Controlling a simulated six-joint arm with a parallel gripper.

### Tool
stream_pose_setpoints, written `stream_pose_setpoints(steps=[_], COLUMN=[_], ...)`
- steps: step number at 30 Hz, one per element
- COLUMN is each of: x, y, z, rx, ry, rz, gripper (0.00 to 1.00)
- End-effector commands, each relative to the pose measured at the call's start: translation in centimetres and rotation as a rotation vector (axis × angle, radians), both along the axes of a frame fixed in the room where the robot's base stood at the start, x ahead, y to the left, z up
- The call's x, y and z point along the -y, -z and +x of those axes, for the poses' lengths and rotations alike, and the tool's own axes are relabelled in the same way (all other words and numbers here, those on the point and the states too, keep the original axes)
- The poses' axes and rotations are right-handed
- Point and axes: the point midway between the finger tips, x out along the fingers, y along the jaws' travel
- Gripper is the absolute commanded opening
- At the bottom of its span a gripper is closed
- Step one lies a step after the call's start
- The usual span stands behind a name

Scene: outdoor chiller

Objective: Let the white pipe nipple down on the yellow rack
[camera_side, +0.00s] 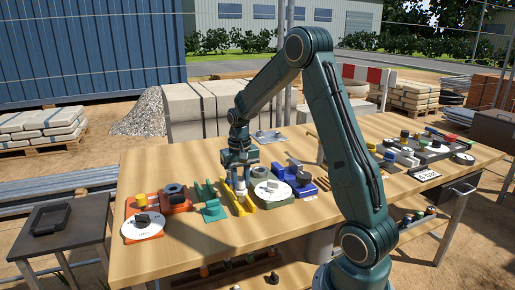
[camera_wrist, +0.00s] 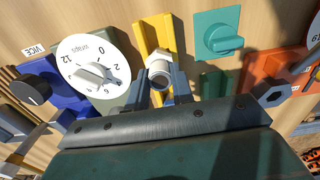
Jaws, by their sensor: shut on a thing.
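The white pipe nipple (camera_wrist: 159,72) is between the fingers of my gripper (camera_wrist: 161,88) in the wrist view, its open round end showing. My gripper is shut on it. The yellow rack (camera_wrist: 153,30) lies right behind and under the nipple in the wrist view. In the side view my gripper (camera_side: 239,178) points down over the yellow rack (camera_side: 247,207), with a little of the white nipple (camera_side: 239,191) showing below the fingers. I cannot tell whether the nipple touches the rack.
A white numbered dial (camera_wrist: 84,58) on a green base stands close on one side of the rack. A teal block with a knob (camera_wrist: 222,38) stands on the other side. Blue vice parts (camera_side: 297,182) and an orange block (camera_side: 176,200) stand farther out. The front table edge is clear.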

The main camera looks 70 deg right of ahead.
Motion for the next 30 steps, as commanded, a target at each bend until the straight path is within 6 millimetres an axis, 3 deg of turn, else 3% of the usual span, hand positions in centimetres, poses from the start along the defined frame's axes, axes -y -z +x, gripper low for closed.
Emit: stream_pose_setpoints(steps=[30], x=[0.0], y=[2.0], z=[0.0], rx=[0.001], ry=[0.0], rz=[-0.001], gripper=[0.0])
